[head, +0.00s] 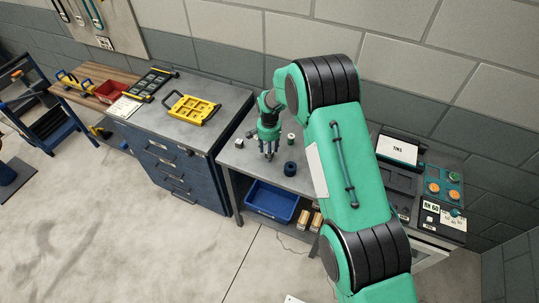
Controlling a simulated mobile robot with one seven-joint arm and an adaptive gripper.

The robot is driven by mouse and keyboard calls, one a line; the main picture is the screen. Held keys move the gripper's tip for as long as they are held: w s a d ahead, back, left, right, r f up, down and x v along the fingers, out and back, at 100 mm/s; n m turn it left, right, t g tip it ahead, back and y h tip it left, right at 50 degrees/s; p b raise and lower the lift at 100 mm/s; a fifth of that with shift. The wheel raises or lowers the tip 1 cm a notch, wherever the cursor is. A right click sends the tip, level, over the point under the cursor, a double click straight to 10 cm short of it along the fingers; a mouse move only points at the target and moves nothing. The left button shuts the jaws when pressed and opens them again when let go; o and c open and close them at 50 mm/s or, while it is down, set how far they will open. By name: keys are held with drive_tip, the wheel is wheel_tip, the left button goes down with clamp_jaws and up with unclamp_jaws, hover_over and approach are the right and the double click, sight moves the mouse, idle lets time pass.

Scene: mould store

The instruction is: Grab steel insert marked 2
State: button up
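My gripper (268,154) points down over the grey bench top (227,160). Its fingers are too small here to tell whether they are open or shut, or whether anything is between them. Small metallic pieces stand on the bench: a light grey block (239,143) to the left of my gripper, and a small pale cylinder (291,137) to its right. No number mark can be read on any of them, so I cannot tell which is insert 2. Part of the bench behind my gripper is hidden by my arm.
A dark blue round piece (290,168) stands to the right of my gripper. A blue bin (272,200) sits on the shelf below. A blue drawer cabinet (178,165) with a yellow frame (191,109) stands left. A control panel (441,203) stands right.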

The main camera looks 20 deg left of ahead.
drive_tip(key=shift+f, duration=0.85)
drive_tip(key=shift+c, duration=0.5)
clamp_jaws()
